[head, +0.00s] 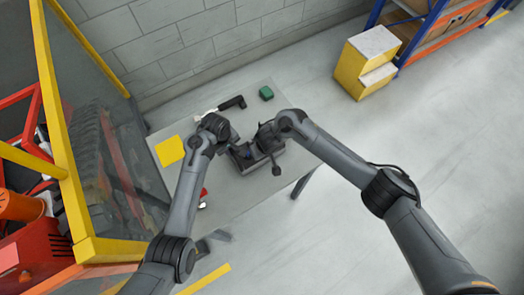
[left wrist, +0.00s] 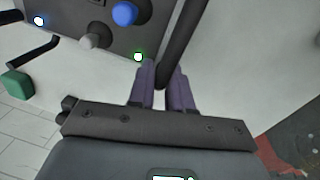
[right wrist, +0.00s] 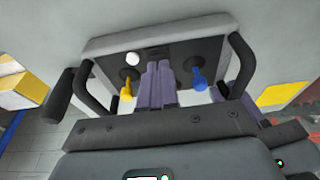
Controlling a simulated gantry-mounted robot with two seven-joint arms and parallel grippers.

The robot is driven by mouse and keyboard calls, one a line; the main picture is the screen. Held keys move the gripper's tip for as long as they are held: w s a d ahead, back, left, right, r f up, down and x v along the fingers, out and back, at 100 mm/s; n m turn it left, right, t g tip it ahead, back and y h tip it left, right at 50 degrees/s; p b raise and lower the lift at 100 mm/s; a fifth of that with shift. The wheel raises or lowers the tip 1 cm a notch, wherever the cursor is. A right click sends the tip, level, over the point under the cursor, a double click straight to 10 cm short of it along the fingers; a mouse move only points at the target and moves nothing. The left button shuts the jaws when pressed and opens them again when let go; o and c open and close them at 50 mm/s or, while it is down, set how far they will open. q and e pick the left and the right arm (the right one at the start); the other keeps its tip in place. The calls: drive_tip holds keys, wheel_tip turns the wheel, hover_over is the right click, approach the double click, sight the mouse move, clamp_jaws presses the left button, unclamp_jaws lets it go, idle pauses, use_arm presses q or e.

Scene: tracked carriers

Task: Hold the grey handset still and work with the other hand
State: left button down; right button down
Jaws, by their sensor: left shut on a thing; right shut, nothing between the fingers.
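The grey handset (head: 243,160) lies on the table, partly hidden by my arms in the head view. In the right wrist view its grey casing (right wrist: 160,32) carries a yellow lever (right wrist: 126,88), a blue lever (right wrist: 198,78), a white button (right wrist: 132,59) and black side handles. My left gripper (left wrist: 163,75) is shut on one black handle (left wrist: 178,35), beside the panel (left wrist: 65,20) with the blue knob (left wrist: 125,13). My right gripper (right wrist: 157,68) is shut and empty over the panel, between the two levers. I cannot tell whether it touches the panel.
On the table (head: 285,170) are a yellow sheet (head: 170,151), a black tool (head: 233,102), a green block (head: 266,93) and a red item (head: 204,192). A yellow-framed fence (head: 62,130) stands at left, yellow steps (head: 362,75) at back right. The floor to the right is clear.

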drive_tip(key=shift+f, duration=0.15)
drive_tip(key=shift+s+d+f, duration=0.1)
drive_tip(key=shift+s+f, duration=0.15)
drive_tip(key=shift+f, duration=0.15)
drive_tip(key=shift+w, duration=0.1)
drive_tip(key=shift+w+a+r, duration=0.3)
drive_tip(key=shift+w+a, duration=0.05)
drive_tip(key=shift+w, duration=0.25)
drive_tip(key=shift+r, duration=0.15)
idle(0.4)
drive_tip(key=s+d+v, duration=0.1)
drive_tip(key=v, duration=1.2)
drive_tip(key=shift+s, duration=0.3)
